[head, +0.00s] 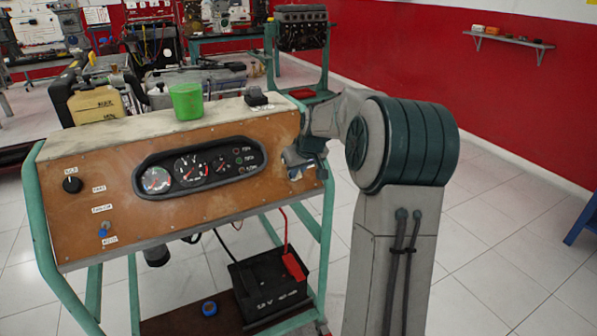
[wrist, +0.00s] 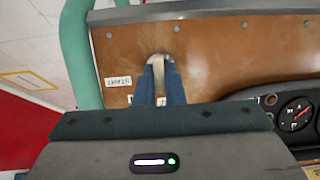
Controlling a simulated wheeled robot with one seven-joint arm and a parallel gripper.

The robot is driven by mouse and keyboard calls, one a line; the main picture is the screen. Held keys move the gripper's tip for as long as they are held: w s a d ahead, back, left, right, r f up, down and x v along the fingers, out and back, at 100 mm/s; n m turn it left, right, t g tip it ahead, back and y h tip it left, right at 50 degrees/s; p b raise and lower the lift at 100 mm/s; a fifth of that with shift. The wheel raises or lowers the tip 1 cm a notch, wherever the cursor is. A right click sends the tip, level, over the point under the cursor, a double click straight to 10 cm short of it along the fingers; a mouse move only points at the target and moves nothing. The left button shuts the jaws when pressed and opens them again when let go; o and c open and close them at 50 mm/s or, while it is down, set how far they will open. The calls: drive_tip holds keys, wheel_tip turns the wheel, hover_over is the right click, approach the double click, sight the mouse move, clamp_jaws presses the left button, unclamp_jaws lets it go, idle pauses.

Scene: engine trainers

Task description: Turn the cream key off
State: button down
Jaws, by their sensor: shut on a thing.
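The cream key (wrist: 159,74) stands out from the brown panel, in a round metal switch at the top middle of the wrist view. The two blue fingers of my gripper (wrist: 159,68) are closed on the key from both sides. In the head view, my gripper (head: 304,160) is at the right end of the brown wooden panel (head: 200,212). There the key is mostly hidden behind my gripper, so its angle is hard to tell.
A gauge cluster (head: 198,168) sits left of my gripper on the panel. A black knob (head: 72,184) and a blue knob (head: 102,232) are further left. A green cup (head: 186,101) stands on top. A black battery (head: 268,285) is on the shelf below.

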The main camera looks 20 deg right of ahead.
idle(0.4)
drive_tip(key=c, duration=1.5)
unclamp_jaws()
drive_tip(key=v, duration=1.3)
drive_tip(key=shift+s+r+p, duration=0.2)
drive_tip(key=shift+r+p, duration=0.15)
drive_tip(key=s+a+f+g+p, duration=0.1)
drive_tip(key=s+a+p, duration=0.2)
drive_tip(key=s+a, duration=0.3)
drive_tip(key=s+a+g+p, duration=0.1)
drive_tip(key=s+a+p, duration=0.2)
drive_tip(key=s+a, duration=0.3)
drive_tip(key=s+a+f+g+p, duration=0.1)
drive_tip(key=s+a+p, duration=0.2)
drive_tip(key=s, duration=1.1)
drive_tip(key=shift+s+a+f+m, duration=0.1)
drive_tip(key=shift+a+f+m, duration=0.05)
drive_tip(key=shift+a, duration=0.65)
drive_tip(key=shift+s+a+f+m, duration=0.1)
drive_tip(key=shift+a+f+m, duration=0.1)
drive_tip(key=shift+a, duration=0.6)
